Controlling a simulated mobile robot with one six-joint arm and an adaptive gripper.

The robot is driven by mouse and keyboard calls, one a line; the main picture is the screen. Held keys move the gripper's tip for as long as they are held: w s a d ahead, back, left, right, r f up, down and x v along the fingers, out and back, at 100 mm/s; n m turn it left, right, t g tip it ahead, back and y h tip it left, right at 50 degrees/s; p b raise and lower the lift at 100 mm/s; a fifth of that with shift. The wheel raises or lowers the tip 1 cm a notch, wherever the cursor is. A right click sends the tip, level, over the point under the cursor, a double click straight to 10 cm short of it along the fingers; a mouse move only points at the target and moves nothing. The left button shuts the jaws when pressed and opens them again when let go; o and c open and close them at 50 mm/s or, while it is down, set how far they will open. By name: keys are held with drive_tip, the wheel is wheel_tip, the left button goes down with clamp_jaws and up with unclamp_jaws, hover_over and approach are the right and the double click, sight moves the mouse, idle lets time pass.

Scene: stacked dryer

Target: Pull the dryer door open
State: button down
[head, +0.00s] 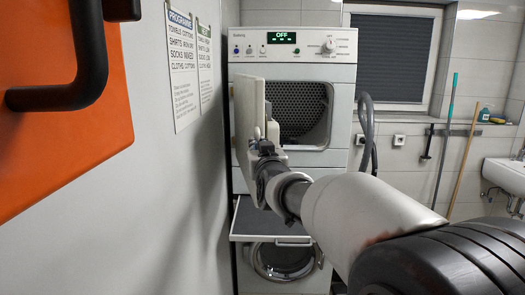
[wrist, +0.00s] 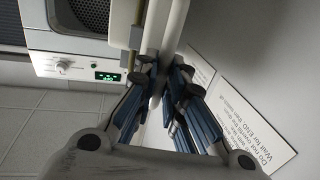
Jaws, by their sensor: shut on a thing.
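The white dryer (head: 292,190) stands at the end of the wall with its drum opening (head: 297,105) exposed. Its door (head: 248,105) is swung out to the left and seen almost edge-on. My gripper (head: 266,145) is at the door's near edge, partly hidden by my own wrist. In the wrist view, my gripper (wrist: 166,75) has a finger on each side of the door's edge (wrist: 165,30) and is shut on it. The exact contact is hard to make out. The dryer's front and lit panel (wrist: 107,76) show at upper left in the wrist view.
A side wall with paper signs (head: 183,65) runs close along the left of the door. An orange panel with a black handle (head: 60,95) is nearer on that wall. A washer (head: 283,260) and pulled-out shelf (head: 270,238) sit below. A grey hose (head: 368,130) hangs at right.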

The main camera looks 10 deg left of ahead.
drive_tip(key=shift+r, duration=0.35)
drive_tip(key=c, duration=2.1)
unclamp_jaws()
drive_tip(key=o, duration=0.4)
drive_tip(key=shift+w+f, duration=0.1)
drive_tip(key=shift+f, duration=0.15)
drive_tip(key=shift+o, duration=0.2)
drive_tip(key=v, duration=1.2)
